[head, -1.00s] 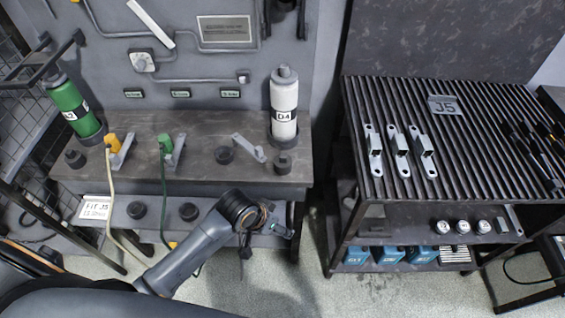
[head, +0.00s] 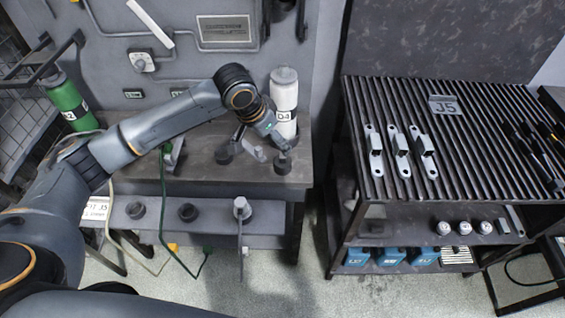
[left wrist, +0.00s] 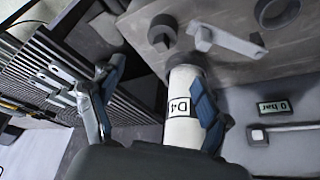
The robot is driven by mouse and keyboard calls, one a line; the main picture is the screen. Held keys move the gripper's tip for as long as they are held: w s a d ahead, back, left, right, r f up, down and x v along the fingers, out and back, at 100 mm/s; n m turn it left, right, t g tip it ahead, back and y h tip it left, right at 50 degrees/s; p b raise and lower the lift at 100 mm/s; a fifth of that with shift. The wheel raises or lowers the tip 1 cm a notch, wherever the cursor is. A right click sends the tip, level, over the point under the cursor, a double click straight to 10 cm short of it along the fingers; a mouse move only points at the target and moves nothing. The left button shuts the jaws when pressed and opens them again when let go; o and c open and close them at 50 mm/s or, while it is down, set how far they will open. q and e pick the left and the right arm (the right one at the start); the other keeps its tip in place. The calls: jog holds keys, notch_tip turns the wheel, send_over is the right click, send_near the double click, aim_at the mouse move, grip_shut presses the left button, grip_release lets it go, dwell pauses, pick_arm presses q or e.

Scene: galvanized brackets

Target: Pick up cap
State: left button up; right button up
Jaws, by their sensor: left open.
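Several dark round caps are in view. On the bench top, one cap (head: 283,164) stands in front of the white D4 cylinder (head: 284,88), and another (head: 224,155) stands further left. Two more caps (head: 137,210) (head: 188,212) sit on the lower ledge. My left gripper (head: 262,143) is open and empty above the bench, between the two bench-top caps. In the left wrist view, its spread fingers (left wrist: 158,90) frame the D4 cylinder (left wrist: 181,125); the cap by the cylinder (left wrist: 163,30) shows beyond the fingertips. My right gripper is not in view.
A grey bracket (left wrist: 225,40) lies between the bench-top caps. A green cylinder (head: 68,104) stands at the bench's left. A slatted rack (head: 470,140) marked J5 is on the right, bearing several brackets. A grey tool (head: 242,210) hangs at the lower ledge's right.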

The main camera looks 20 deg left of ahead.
aim_at(280, 157)
pick_arm(q)
jog(key=x, duration=0.8)
jog(key=p+x, duration=0.1)
jog(key=x, duration=0.1)
jog(key=s+x, duration=0.1)
jog(key=shift+w+a+f, duration=0.15)
jog(key=shift+a+f, duration=0.1)
jog(key=shift+f, duration=0.3)
jog(key=shift+w+d+f, duration=0.1)
jog(key=shift+w+f, duration=0.1)
jog(key=shift+f, duration=0.2)
jog(key=c, duration=1.2)
jog(key=shift+r, duration=0.1)
jog(key=shift+c, duration=0.2)
